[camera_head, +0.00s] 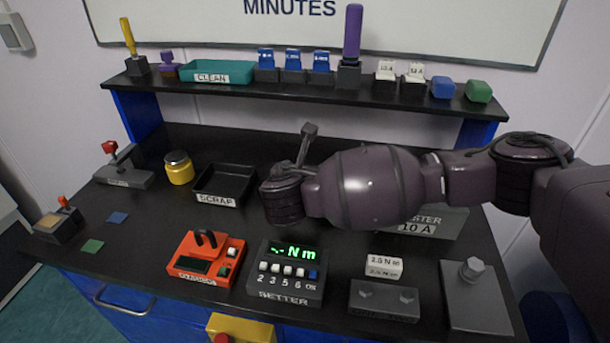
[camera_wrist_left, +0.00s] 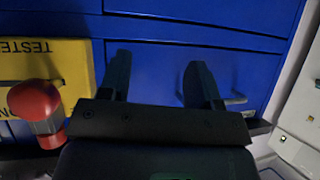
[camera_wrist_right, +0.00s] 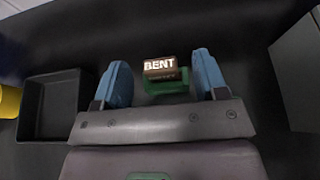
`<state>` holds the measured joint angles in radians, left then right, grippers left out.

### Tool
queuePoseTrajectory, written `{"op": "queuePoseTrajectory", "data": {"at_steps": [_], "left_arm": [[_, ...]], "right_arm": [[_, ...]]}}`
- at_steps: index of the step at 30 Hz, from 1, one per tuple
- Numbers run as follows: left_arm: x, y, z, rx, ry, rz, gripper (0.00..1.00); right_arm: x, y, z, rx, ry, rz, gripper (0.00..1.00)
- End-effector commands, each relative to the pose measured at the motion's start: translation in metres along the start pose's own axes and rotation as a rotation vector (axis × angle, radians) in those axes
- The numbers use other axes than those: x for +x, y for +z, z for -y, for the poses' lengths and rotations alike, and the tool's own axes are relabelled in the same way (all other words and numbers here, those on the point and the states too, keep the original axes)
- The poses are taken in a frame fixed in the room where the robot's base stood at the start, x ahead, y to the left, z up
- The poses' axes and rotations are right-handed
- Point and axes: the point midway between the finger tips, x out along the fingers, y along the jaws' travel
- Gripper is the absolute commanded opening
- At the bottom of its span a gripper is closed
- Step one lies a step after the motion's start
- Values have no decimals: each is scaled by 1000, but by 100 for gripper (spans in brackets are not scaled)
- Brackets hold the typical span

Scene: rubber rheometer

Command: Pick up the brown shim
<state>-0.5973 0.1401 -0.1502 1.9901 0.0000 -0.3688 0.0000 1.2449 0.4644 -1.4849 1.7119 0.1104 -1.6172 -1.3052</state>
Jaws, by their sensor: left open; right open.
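In the right wrist view a small dark brown block marked BENT (camera_wrist_right: 160,68) lies on a green piece (camera_wrist_right: 168,86). It is framed between the blue fingers of my right gripper (camera_wrist_right: 164,78), which is open; no contact shows. My right arm hides this spot in the head view. I cannot tell whether the brown block is the shim. A tan plate (camera_head: 49,220) tops a dark device at the far left in the head view. My left gripper (camera_wrist_left: 158,65) is open and empty before blue drawer fronts, and is out of the head view.
The black SCRAP tray (camera_head: 224,181) and yellow jar (camera_head: 179,168) stand left of my right arm. An orange device (camera_head: 206,259) and torque display (camera_head: 287,273) stand in front. A loaded shelf (camera_head: 220,91) runs behind.

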Motion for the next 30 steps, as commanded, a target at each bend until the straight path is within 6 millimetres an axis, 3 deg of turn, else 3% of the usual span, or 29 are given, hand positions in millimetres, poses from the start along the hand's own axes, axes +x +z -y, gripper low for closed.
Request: {"op": "queuePoseTrajectory", "data": {"at_steps": [4, 15, 23, 30], "left_arm": [[0, -1, 0, 1, 0, -1, 58], [0, 0, 1, 3, 0, 1, 58], [-3, 5, 1, 1, -2, 9, 58], [-4, 3, 1, 1, -2, 9, 58]], "right_arm": [[0, 0, 0, 0, 0, 0, 66], [-1, 0, 0, 0, 0, 0, 12], [-1, 2, 0, 1, 1, 1, 11], [-12, 30, 0, 2, 1, 3, 11]]}}
